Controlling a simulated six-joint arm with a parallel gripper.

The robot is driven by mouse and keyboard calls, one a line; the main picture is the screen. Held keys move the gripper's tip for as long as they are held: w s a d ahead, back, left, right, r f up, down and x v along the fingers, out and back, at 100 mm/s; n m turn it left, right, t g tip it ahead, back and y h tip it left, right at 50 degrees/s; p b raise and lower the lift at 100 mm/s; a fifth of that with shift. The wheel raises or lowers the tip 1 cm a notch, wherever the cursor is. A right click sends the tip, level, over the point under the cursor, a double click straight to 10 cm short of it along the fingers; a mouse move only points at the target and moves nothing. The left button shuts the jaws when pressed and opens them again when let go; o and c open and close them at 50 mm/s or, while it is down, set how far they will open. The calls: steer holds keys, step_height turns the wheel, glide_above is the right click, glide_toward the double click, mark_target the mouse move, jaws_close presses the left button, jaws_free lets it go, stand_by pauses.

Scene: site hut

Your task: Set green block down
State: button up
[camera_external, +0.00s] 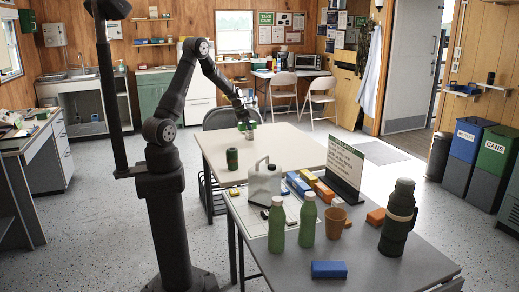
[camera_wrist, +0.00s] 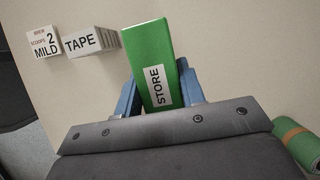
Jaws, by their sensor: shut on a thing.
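The green block (camera_wrist: 147,45), with a white STORE label, is between the two blue fingers of my gripper (camera_wrist: 156,80) in the wrist view. My gripper is shut on it. In the external view my gripper (camera_external: 245,123) is over the far left part of the cream table (camera_external: 285,146), with the green block (camera_external: 249,132) small beneath it. I cannot tell whether the block touches the tabletop.
White boxes marked MILD (camera_wrist: 43,43) and TAPE (camera_wrist: 91,41) sit left of the block. A green cylinder (camera_external: 232,158) stands nearer on the table. The grey table in front holds a jug (camera_external: 264,184), bottles, blocks and a sign (camera_external: 345,165). The cream table's right side is clear.

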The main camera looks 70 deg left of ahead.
steer(key=s+a+n+y, duration=0.1)
steer(key=s+a+n, duration=0.2)
steer(key=s+a, duration=0.55)
glide_above(221, 138)
steer(key=s+d, duration=0.1)
steer(key=d, duration=0.1)
step_height(221, 138, down, 6)
steer(key=shift+s+a+f, duration=0.1)
steer(key=shift+f, duration=0.15)
steer(key=shift+s+a+f, duration=0.1)
steer(key=shift+a+f, duration=0.2)
steer(key=shift+a, duration=0.1)
steer(key=shift+f, duration=1.9)
steer(key=shift+f, duration=0.2)
steer(key=o, duration=1.1)
steer(key=shift+c, duration=0.2)
